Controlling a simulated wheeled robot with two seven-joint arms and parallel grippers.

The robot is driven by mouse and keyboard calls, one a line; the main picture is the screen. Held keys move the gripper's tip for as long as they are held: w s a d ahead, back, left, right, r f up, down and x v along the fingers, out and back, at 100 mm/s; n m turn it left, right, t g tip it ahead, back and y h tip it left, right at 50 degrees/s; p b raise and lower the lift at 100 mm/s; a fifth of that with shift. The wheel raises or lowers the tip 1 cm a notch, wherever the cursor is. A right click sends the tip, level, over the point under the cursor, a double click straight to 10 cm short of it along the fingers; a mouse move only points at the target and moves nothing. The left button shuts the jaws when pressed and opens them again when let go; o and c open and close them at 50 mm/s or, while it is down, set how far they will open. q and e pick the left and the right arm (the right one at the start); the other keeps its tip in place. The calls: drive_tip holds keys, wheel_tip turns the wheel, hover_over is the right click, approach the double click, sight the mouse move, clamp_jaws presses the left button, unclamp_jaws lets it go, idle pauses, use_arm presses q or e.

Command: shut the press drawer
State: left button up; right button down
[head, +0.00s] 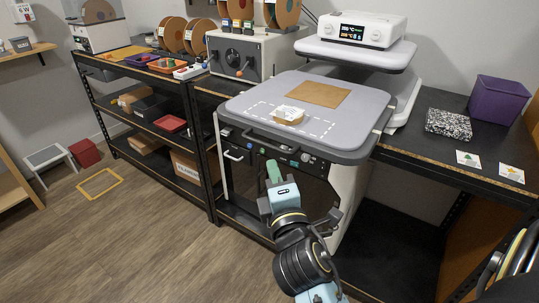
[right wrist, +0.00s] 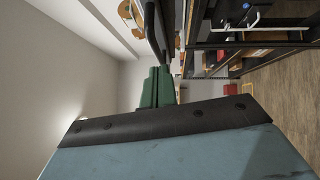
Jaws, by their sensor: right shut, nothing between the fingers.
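The press stands in the middle of the head view. Its grey drawer bed (head: 245,107), marked with a dashed white outline, sticks out forward from under the raised grey upper plate (head: 355,53). A dark bar handle (head: 268,139) runs along the bed's front edge. A brown sheet (head: 318,94) and a small brown piece with a white label (head: 288,115) lie on the bed. My right gripper (head: 273,172) has green fingers, shut and empty, just below the handle in the picture; contact cannot be told. The fingers also show in the right wrist view (right wrist: 158,87). My left gripper is out of view.
A white control box (head: 359,30) sits on top of the press. A purple bin (head: 497,99), a speckled block (head: 448,124) and two cards stand on the right bench. Shelves with spools and trays stand left. The wooden floor (head: 130,235) at left is mostly clear.

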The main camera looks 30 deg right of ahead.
drive_tip(key=shift+s+d+r, duration=0.1)
drive_tip(key=shift+d+r, duration=0.25)
drive_tip(key=shift+d, duration=0.45)
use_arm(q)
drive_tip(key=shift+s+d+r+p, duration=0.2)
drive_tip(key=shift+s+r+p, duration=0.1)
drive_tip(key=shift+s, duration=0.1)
use_arm(e)
drive_tip(key=shift+w+d, duration=0.25)
drive_tip(key=shift+d, duration=0.05)
